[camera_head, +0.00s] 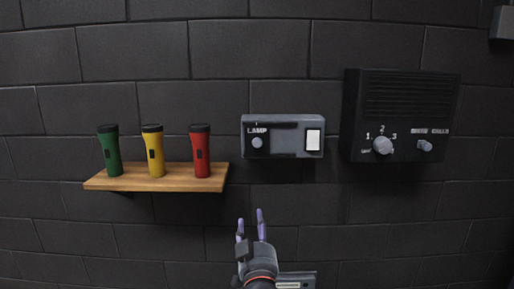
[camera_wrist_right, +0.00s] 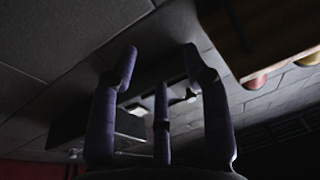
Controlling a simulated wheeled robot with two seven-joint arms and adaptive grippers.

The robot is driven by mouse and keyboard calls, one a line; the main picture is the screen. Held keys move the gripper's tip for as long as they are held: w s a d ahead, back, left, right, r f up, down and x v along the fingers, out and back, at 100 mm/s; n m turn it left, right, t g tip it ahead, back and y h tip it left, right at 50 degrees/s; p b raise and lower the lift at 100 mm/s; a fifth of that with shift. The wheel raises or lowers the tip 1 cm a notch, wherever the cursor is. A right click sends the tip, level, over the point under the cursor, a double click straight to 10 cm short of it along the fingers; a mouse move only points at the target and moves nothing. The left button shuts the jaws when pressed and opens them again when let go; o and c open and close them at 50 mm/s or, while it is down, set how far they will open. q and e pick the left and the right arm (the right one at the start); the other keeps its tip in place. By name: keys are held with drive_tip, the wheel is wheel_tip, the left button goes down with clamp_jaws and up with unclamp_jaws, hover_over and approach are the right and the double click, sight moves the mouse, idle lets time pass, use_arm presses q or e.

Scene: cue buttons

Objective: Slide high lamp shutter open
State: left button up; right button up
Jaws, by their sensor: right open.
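The grey lamp box (camera_head: 282,148) is fixed to the dark wall in the head view. It bears the word LAMP, a round pale knob (camera_head: 257,143) at its left, a dark strip along its upper part and a white rectangular panel (camera_head: 313,139) at its right. I cannot tell which part is the shutter. My right gripper (camera_head: 251,220) is open and empty, below the box and a little to its left, apart from it. Its purple fingers (camera_wrist_right: 160,75) also show spread in the right wrist view. My left gripper is not in view.
A black panel (camera_head: 400,105) with a numbered dial (camera_head: 382,145) hangs to the right. The wall below the box is clear.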

drive_tip(key=m+t+h+p, duration=0.2)
drive_tip(key=p, duration=0.1)
approach(257, 143)
drive_tip(key=v, duration=0.2)
drive_tip(key=p+x, duration=0.3)
drive_tip(key=x, duration=0.7)
drive_tip(key=shift+w+p, duration=0.3)
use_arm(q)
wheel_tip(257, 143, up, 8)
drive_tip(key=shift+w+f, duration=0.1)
use_arm(e)
clamp_jaws()
